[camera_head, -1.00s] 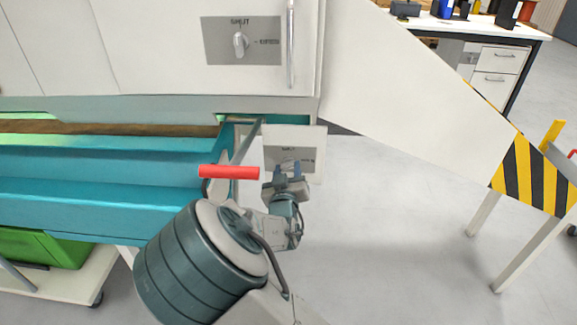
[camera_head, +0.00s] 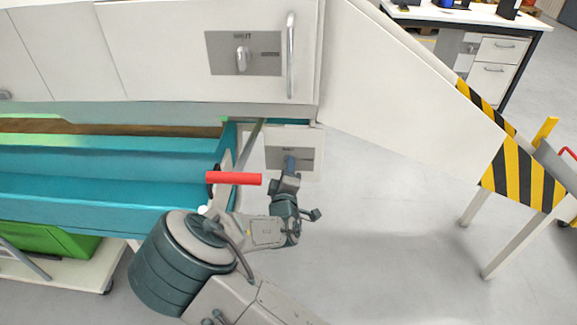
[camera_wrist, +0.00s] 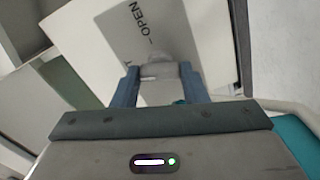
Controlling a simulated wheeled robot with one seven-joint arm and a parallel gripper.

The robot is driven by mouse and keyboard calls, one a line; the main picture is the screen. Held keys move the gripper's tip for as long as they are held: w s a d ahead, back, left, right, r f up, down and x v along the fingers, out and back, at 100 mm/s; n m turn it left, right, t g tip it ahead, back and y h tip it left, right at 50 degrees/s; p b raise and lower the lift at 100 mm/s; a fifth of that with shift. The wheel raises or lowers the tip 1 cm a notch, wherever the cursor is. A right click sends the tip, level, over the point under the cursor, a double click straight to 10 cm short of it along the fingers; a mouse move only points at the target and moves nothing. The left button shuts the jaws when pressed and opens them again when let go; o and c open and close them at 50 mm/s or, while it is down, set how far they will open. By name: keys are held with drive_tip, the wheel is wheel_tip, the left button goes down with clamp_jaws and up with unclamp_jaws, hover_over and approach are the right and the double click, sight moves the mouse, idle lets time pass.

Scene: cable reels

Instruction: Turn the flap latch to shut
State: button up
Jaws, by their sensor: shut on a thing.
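The lower latch is a light grey knob on a grey plate (camera_head: 306,156), set in a small white panel under the machine body. My gripper (camera_head: 290,163) reaches it from the front and hides most of the knob in the head view. In the wrist view, the two blue-grey fingers of my gripper (camera_wrist: 160,88) are shut on the latch knob (camera_wrist: 161,72), one on each side. The word OPEN shows on the plate (camera_wrist: 150,30) just beyond the knob, tilted in this view. The SHUT mark of this plate is not readable.
A second latch knob (camera_head: 242,58) on the upper door points up at SHUT, beside a vertical bar handle (camera_head: 290,55). A red handle (camera_head: 233,178) is close left of my gripper. A teal trough (camera_head: 100,190) lies left. Open floor (camera_head: 390,230) is at right.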

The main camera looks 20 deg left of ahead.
drive_tip(key=shift+n+p, duration=0.6)
drive_tip(key=shift+n, duration=1.3)
drive_tip(key=o, duration=1)
drive_tip(key=shift+c, duration=0.2)
drive_tip(key=p+v, duration=0.1)
drive_tip(key=v, duration=1.3)
drive_tip(key=shift+w, duration=0.1)
